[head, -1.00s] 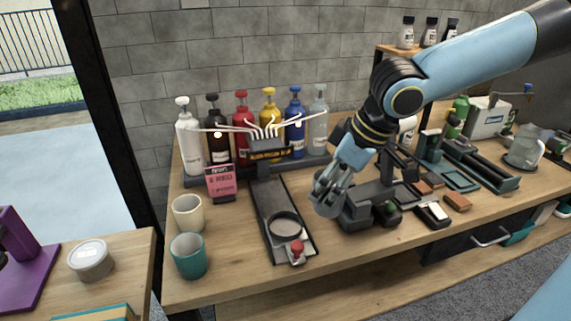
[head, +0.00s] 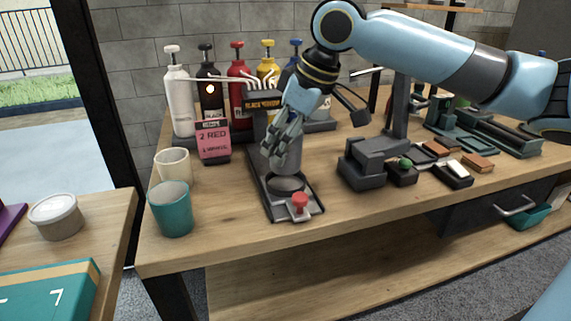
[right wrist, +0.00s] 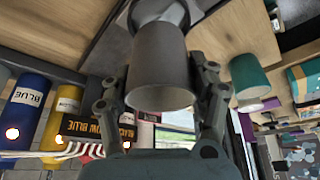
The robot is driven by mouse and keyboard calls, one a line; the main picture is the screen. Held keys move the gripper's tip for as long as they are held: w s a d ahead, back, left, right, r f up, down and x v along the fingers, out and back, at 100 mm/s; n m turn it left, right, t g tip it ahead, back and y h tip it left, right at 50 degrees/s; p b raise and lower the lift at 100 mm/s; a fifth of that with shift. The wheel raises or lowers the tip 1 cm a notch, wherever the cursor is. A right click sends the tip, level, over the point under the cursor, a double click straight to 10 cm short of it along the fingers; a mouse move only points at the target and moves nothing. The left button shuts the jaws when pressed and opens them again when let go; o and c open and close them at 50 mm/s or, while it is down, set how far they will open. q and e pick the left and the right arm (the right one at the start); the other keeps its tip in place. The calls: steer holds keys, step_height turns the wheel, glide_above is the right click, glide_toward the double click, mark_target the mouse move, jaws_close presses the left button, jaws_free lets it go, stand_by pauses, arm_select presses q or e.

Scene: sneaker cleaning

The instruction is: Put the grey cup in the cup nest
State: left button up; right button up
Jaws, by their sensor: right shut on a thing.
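The grey cup (head: 288,158) is upright between the fingers of my right gripper (head: 284,138). In the right wrist view the cup (right wrist: 160,66) fills the space between the two fingers (right wrist: 162,102), which are shut on it. The cup nest (head: 286,185) is a dark round seat on the long grey board, behind the red knob. The cup's lower end is directly over the nest; whether it touches the seat cannot be told. My left gripper is not in view.
A teal cup (head: 171,210) and a cream cup (head: 173,165) stand left of the board. A pink card (head: 213,142) stands behind them. Several pump bottles line the wall behind. A dark grey block stand (head: 368,165) is close on the right.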

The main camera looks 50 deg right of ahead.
mark_target(286, 161)
step_height(286, 161, down, 4)
steer(key=shift+b, duration=0.4)
steer(key=o, duration=1)
